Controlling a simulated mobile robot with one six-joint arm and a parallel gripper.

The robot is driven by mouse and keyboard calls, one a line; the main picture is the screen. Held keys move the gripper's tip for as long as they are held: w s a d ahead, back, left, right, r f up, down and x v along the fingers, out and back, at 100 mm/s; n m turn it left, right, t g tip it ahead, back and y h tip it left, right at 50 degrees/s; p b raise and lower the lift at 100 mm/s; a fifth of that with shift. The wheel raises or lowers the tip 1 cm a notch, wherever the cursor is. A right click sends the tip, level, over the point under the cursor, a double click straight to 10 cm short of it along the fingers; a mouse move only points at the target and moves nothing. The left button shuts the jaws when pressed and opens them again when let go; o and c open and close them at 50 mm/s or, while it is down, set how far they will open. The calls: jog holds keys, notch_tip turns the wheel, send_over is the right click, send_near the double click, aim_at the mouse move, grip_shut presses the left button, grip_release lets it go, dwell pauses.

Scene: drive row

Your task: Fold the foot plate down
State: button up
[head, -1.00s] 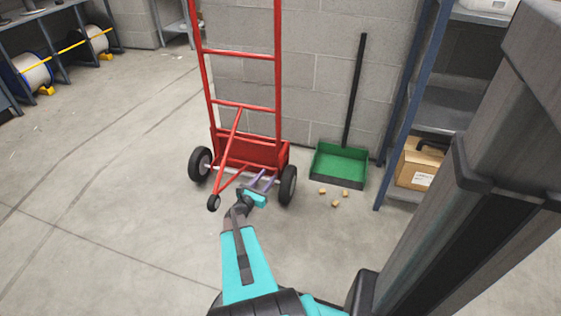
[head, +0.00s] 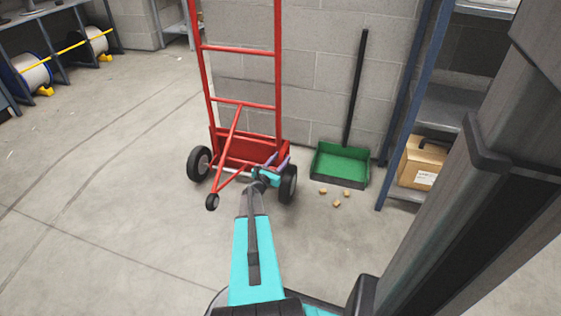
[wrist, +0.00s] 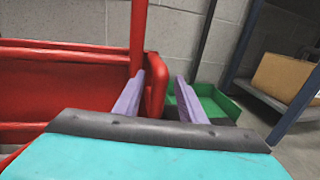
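A red hand truck (head: 243,104) stands upright at the block wall on two black wheels, with a small third wheel on a strut in front. Its red foot plate (head: 243,149) is folded up against the lower frame; the panel also fills the left of the wrist view (wrist: 60,88). My gripper (head: 279,160) is at the right end of the plate, above the right wheel. In the wrist view its two purple fingers (wrist: 160,78) are apart. The plate's upright right edge shows between them, nearer the left finger; I cannot tell whether they touch.
A green dustpan (head: 341,164) with a long black handle stands right of the truck, with several small tan blocks (head: 336,202) before it. A blue-framed shelf (head: 401,105) holds a cardboard box (head: 421,164). The floor on the left is clear.

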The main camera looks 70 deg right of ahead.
jog(key=shift+d, duration=0.35)
jog(key=shift+s, duration=0.15)
grip_shut()
jog(key=shift+s+r, duration=0.1)
